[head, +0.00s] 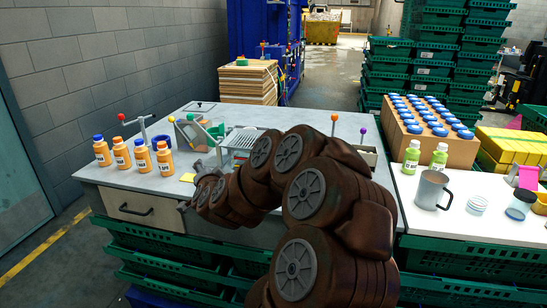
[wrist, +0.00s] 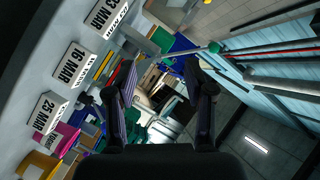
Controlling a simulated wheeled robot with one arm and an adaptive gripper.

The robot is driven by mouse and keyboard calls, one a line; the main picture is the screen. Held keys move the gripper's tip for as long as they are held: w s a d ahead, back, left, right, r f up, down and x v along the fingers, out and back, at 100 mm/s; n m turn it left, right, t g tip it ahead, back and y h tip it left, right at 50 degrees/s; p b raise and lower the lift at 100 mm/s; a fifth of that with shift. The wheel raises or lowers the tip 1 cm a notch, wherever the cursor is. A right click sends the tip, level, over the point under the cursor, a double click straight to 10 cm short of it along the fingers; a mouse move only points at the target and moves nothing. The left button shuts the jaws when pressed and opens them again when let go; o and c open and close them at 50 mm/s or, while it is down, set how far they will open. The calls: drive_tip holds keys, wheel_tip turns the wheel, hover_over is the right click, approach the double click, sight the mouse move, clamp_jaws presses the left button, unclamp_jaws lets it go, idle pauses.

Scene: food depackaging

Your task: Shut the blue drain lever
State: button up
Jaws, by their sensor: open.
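I cannot pick out the blue drain lever with certainty. In the wrist view a rod with a green end (wrist: 214,47) lies beyond the fingers, beside a blue patch (wrist: 181,44). My gripper (wrist: 160,78) is open with nothing between its fingers. In the head view my gripper (head: 184,207) is at the front edge of the worktop, with its fingers hardly visible.
Several orange bottles (head: 142,155) stand at the left of the worktop (head: 210,113). A closed drawer (head: 140,209) is below. More knobbed levers (head: 334,118) stand behind my arm. A grey mug (head: 431,190) and green bottles (head: 411,157) are at the right. Dated cards (wrist: 70,64) show in the wrist view.

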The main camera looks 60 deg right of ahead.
drive_tip(key=s+d+f+m+g+h, duration=0.1)
drive_tip(key=s+d+m+g+h, duration=0.55)
drive_tip(key=s+d, duration=0.75)
drive_tip(key=shift+m+t+h, duration=0.25)
drive_tip(key=shift+m+t, duration=0.3)
drive_tip(key=shift+w+a+p+x, duration=0.1)
drive_tip(key=shift+w+x, duration=0.15)
drive_tip(key=shift+x, duration=1.4)
drive_tip(key=shift+w+a+p+x, duration=0.15)
drive_tip(key=shift+w+x, duration=0.1)
drive_tip(key=shift+x, duration=1.4)
drive_tip(key=shift+w+a+p+x, duration=0.1)
drive_tip(key=shift+w+x, duration=0.15)
drive_tip(key=shift+x, duration=1.45)
drive_tip(key=shift+r, duration=0.1)
clamp_jaws()
